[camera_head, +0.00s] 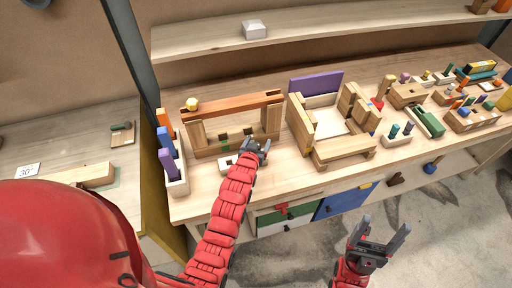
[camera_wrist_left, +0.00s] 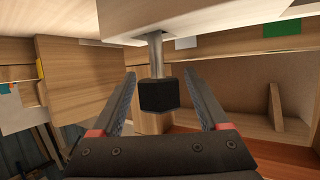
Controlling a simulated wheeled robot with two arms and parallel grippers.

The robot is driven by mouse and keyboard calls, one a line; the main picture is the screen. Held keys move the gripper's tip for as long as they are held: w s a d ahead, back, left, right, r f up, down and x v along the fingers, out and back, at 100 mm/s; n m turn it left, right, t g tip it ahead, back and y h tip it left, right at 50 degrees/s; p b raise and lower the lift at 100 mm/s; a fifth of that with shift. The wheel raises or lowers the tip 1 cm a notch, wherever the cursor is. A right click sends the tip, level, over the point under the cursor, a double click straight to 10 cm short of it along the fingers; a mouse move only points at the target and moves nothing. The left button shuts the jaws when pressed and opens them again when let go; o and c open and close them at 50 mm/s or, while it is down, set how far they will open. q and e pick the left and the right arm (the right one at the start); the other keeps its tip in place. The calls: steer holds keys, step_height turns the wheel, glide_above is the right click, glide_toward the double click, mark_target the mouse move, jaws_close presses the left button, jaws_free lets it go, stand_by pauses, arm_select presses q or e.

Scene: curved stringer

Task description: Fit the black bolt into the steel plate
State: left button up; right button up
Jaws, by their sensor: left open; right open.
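In the left wrist view a black bolt head (camera_wrist_left: 159,95) on a bright steel shank (camera_wrist_left: 155,52) shows between my left fingers. The shank meets a pale block (camera_wrist_left: 180,14) at the top of the picture. My left gripper (camera_wrist_left: 160,77) is open, with a finger on each side of the head and visible gaps. In the head view my left gripper (camera_head: 264,147) is at the workbench, by a small pale block with dark spots (camera_head: 228,163). The bolt is hidden there. I cannot pick out a steel plate. My right gripper (camera_head: 385,239) is open and empty, in front of the bench.
A wooden frame with a reddish top beam (camera_head: 235,104) stands just behind my left gripper. A rack with orange, blue and purple pegs (camera_head: 177,185) is to its left. A wooden box assembly (camera_head: 345,150) is to the right. A shelf (camera_head: 340,26) runs above.

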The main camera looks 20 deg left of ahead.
arm_select(q)
jaws_close()
stand_by(0.5)
